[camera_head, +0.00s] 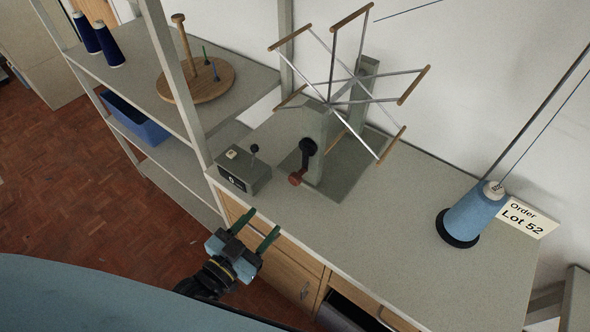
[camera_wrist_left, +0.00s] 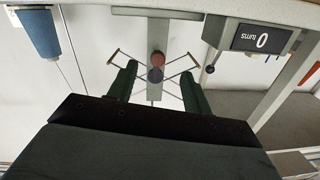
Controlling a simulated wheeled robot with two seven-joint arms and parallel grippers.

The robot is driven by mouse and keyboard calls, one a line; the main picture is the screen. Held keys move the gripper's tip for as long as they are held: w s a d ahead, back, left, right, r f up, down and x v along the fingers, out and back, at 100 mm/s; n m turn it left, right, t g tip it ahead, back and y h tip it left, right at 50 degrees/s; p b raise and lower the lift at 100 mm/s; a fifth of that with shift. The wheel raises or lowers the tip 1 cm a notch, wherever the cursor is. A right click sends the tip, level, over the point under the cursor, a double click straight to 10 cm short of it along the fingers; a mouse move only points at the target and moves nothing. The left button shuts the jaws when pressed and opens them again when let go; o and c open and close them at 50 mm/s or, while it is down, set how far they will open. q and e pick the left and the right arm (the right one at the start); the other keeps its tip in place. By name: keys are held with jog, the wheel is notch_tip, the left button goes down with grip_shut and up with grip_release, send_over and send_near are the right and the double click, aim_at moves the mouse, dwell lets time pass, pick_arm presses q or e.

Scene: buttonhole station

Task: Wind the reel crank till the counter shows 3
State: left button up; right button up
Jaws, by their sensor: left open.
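The reel (camera_head: 331,104), with several metal spokes and wooden end bars, stands on a grey-green post on the counter top. Its crank (camera_head: 305,160) has a black arm and a red-brown handle (camera_head: 296,179) hanging low. The handle also shows in the left wrist view (camera_wrist_left: 157,58), between my fingers in the picture. The counter box (camera_head: 243,172) stands left of the reel; its display in the left wrist view (camera_wrist_left: 262,39) reads 0 turns. My left gripper (camera_head: 266,220) is open and empty, in front of the counter's front edge, apart from the crank. My right gripper is not in view.
A blue thread cone (camera_head: 470,217) stands at the right by an Order Lot 52 card (camera_head: 522,217). Left shelves hold dark blue cones (camera_head: 109,48), a wooden peg stand (camera_head: 197,82) and a blue bin (camera_head: 136,119). The counter top (camera_head: 385,225) between reel and cone is clear.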

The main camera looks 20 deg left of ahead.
aim_at(292, 182)
pick_arm(q)
jog(key=shift+t, duration=0.3)
jog(key=x, duration=0.4)
jog(key=r+x, duration=0.1)
jog(key=x, duration=0.4)
jog(key=r+p+x, duration=0.1)
jog(key=x, duration=0.3)
jog(key=shift+w+d+r, duration=0.25)
jog(key=shift+d, duration=0.05)
jog(key=shift+c, duration=0.3)
grip_shut()
